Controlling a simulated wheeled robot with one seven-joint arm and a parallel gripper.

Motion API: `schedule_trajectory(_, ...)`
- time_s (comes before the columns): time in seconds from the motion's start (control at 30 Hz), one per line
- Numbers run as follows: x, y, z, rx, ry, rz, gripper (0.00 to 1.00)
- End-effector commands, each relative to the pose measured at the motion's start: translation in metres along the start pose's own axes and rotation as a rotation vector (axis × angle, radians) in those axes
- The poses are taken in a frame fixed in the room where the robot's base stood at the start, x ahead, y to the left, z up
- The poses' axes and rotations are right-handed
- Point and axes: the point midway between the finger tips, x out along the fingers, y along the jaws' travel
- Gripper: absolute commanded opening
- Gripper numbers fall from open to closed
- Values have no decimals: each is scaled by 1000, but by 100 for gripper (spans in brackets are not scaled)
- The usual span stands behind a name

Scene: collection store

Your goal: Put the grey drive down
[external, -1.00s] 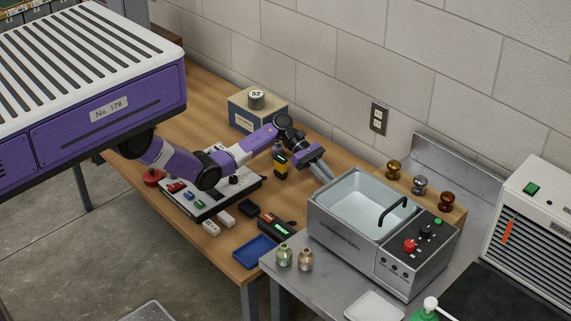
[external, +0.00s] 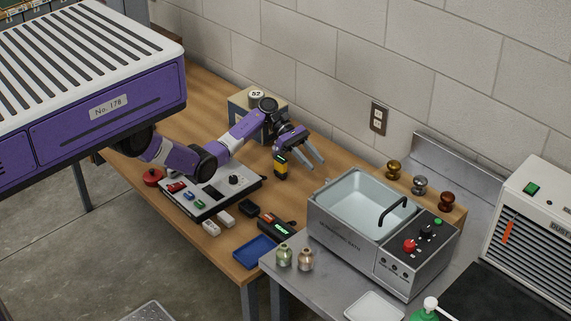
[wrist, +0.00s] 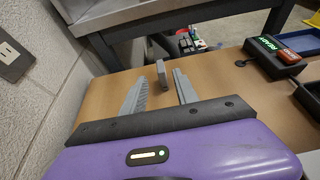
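The grey drive (wrist: 162,74) is a small grey block in the wrist view. It appears to stand upright on the brown wooden bench (wrist: 118,101), just beyond my fingertips and apart from them. My gripper (wrist: 158,75) is open, its two grey fingers spread with nothing between them. In the external view my gripper (external: 311,169) is above the bench, left of the ultrasonic bath. I cannot make out the drive in the external view.
The ultrasonic bath (external: 345,243) stands on a metal table to the right. A yellow-black device (external: 281,167) is close beside my gripper. The block wall is behind.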

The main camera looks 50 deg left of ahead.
Motion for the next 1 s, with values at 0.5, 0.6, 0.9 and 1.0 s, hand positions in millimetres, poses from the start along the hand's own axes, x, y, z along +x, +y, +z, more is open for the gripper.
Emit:
schedule_trajectory(0.5,-40,0,0,0,1,0,36)
schedule_trajectory(0.6,-40,0,0,0,1,0,36)
schedule_trajectory(0.9,-40,0,0,0,3,2,36)
schedule_trajectory(1.0,-37,1,-2,1,23,32,36)
